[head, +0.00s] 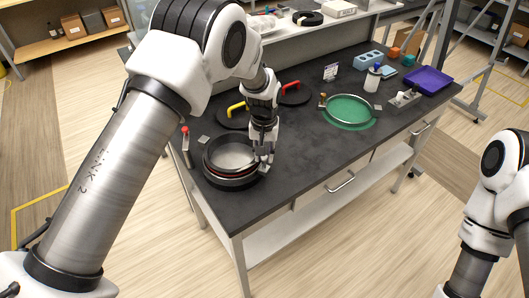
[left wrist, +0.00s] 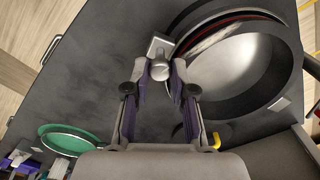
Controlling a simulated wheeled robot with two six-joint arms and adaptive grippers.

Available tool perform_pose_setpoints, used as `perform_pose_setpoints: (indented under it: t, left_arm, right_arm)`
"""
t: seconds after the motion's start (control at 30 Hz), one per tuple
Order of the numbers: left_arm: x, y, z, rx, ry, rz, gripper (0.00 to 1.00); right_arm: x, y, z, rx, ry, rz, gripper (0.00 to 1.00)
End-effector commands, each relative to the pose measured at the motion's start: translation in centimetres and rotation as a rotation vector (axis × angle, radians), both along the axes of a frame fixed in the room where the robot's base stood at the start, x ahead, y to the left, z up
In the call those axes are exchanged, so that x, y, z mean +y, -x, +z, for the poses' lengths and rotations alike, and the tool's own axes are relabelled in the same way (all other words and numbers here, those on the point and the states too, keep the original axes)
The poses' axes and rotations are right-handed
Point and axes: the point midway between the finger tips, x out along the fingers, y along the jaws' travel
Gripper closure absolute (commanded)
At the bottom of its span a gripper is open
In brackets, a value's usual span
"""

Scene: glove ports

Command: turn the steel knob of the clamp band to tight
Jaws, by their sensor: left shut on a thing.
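The near glove port (head: 213,172) is a black ring with a steel inside, at the front left of the dark bench; a red line runs around it. It also shows at the upper right in the left wrist view (left wrist: 290,93). The clamp band's steel knob (left wrist: 159,70) sits at the ring's outer edge, below a small steel block (left wrist: 158,47). My left gripper (left wrist: 160,77) is shut on the knob, one finger on each side. In the head view my left gripper (head: 263,158) hides the knob. My right gripper is out of view.
Black lids with a yellow handle (head: 236,106) and a red handle (head: 293,86) lie behind the port. A green disc with a steel ring (head: 348,109), a white bottle (head: 372,80) and a purple tray (head: 429,80) stand to the right. A red-topped tool (head: 186,148) is at left. The bench front middle is clear.

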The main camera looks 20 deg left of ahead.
Motion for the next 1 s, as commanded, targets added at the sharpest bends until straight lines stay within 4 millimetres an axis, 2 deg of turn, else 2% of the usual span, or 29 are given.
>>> perform_pose_setpoints:
  t: [1.0]
  left_arm:
    - [0.04,0.12,-0.16,0.005,0.001,-0.929,1.0]
  right_arm:
    - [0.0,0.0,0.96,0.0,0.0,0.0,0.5]
